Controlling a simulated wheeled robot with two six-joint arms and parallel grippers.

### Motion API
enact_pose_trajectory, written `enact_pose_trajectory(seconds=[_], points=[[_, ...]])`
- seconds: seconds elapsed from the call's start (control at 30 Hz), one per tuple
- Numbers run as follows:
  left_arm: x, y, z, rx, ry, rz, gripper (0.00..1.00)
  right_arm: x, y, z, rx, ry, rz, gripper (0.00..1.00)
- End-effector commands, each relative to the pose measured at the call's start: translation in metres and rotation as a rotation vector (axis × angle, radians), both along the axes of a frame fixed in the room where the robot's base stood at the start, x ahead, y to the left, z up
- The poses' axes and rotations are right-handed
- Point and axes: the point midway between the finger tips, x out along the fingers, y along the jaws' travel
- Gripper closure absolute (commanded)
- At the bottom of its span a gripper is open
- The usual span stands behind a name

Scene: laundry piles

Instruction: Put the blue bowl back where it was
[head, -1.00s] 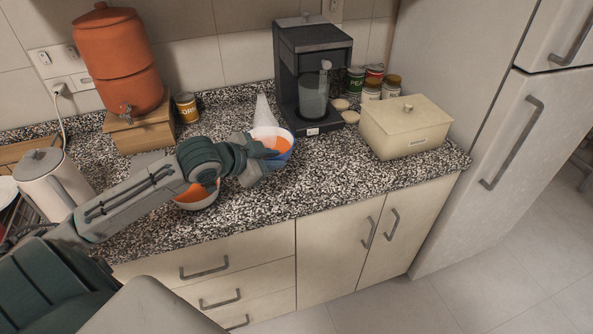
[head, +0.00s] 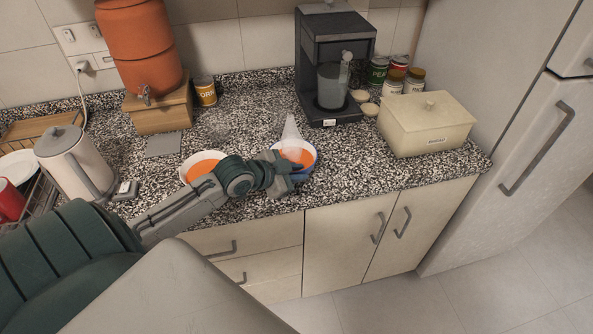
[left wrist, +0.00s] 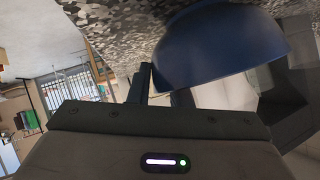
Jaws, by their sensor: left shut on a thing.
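The blue bowl (head: 308,160), blue outside and pale inside with orange contents, is near the counter's front edge in the head view. A translucent pale cone-like thing (head: 291,133) stands up at its back rim and seems to be in it. My left gripper (head: 284,176) is shut on the bowl's near side and partly hides it. In the left wrist view, the bowl's dark blue outside (left wrist: 215,45) fills the upper middle, against the fingers (left wrist: 160,82). I cannot tell whether the bowl touches the counter. My right gripper is not in view.
A white bowl with orange contents (head: 203,164) stands left of the blue one, partly behind my arm. A coffee machine (head: 331,60), several cans (head: 396,75) and a cream box (head: 428,122) stand behind and right. Speckled counter (head: 245,120) is free behind the bowls.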

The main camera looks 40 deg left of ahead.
Motion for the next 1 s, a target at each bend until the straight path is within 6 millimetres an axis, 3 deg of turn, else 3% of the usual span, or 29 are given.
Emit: enact_pose_trajectory(seconds=[0.2, 0.23, 0.33, 0.73, 1.0], points=[[0.0, 0.0, -0.001, 0.0, -0.002, -0.001, 1.0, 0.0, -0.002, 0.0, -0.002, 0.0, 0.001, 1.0], [0.0, 0.0, -0.002, -0.001, 0.002, 0.0, 0.78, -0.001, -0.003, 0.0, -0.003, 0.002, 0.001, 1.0], [0.0, 0.0, -0.002, -0.001, 0.002, 0.0, 0.6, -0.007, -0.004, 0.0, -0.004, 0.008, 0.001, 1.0], [-0.004, 0.002, 0.0, 0.004, 0.0, 0.0, 0.6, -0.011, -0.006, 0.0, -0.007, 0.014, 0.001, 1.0], [-0.027, 0.008, 0.014, 0.006, 0.002, -0.005, 0.6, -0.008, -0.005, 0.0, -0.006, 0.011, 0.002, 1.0]])
